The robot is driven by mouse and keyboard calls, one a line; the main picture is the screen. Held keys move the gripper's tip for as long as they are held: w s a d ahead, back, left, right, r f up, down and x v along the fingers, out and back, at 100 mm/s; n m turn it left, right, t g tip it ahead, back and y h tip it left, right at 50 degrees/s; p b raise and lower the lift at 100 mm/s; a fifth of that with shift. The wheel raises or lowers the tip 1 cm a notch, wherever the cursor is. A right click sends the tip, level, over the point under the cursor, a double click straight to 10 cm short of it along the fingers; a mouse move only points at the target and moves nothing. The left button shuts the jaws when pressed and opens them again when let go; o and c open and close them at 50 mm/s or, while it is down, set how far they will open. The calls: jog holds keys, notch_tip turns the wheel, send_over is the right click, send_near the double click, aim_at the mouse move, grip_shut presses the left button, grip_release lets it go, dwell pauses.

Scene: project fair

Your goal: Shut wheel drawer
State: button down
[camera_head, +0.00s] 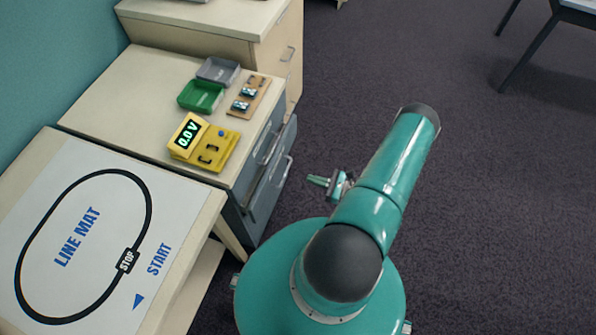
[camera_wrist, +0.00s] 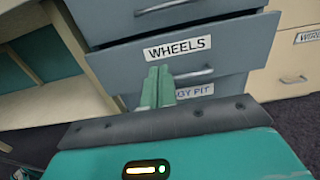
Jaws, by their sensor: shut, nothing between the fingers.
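The wheel drawer (camera_wrist: 235,45) is a blue-grey drawer front labelled "WHEELS" in the wrist view. Its bar handle (camera_wrist: 193,75) sits below the label. The front stands a little proud of the drawer above it, so it is partly open. In the head view the protruding drawer front (camera_head: 266,192) shows on the cabinet's right side, its label unreadable. My gripper (camera_wrist: 158,78) is shut and empty, its green fingertips before the drawer front, just below the label and left of the handle. In the head view my gripper (camera_head: 318,181) is apart from the drawer, to its right.
A lower drawer (camera_wrist: 225,88) has a partly hidden label. The cabinet top (camera_head: 135,85) carries a yellow meter (camera_head: 205,142), green bin (camera_head: 201,96), grey bin (camera_head: 217,71) and component board (camera_head: 249,95). A line mat table (camera_head: 190,225) adjoins. Dark carpet (camera_head: 420,70) is open to the right.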

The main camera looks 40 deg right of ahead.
aim_at(273, 167)
jog(key=x, duration=1.2)
jog(key=shift+w+a, duration=0.3)
jog(key=x, duration=0.4)
jog(key=shift+w+a, duration=0.1)
jog(key=shift+a, duration=0.05)
jog(key=shift+w+a, duration=0.2)
jog(key=shift+w, duration=0.25)
jog(key=shift+d, duration=0.1)
